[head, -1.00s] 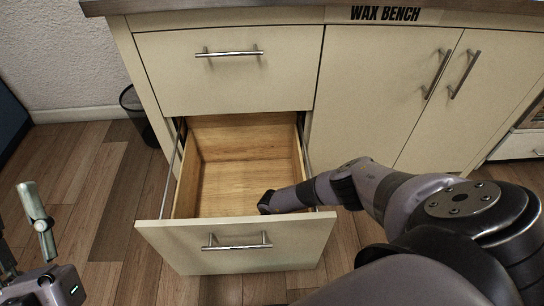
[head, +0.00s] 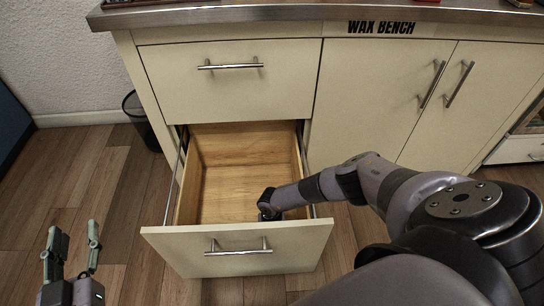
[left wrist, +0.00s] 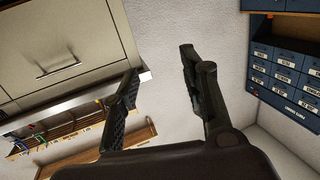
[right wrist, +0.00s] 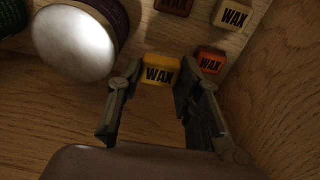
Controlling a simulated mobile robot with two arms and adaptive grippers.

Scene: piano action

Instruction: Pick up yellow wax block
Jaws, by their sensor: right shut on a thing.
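The yellow wax block (right wrist: 160,74) has black WAX lettering and shows in the right wrist view between the fingers of my right gripper (right wrist: 161,68). The gripper is shut on it, and the block is inside the open wooden drawer (head: 240,165). In the head view my right gripper (head: 267,205) reaches down behind the drawer front, which hides the block. My left gripper (head: 74,235) is open and empty, out to the left of the drawer. Its spread fingers also show in the left wrist view (left wrist: 160,75).
Near the held block lie an orange wax block (right wrist: 211,61), a cream wax block (right wrist: 233,15), a dark red block (right wrist: 174,5) and a round silver-faced object (right wrist: 75,43). A drawer wall (right wrist: 285,90) rises at the right. A black bin (head: 140,118) stands left of the bench.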

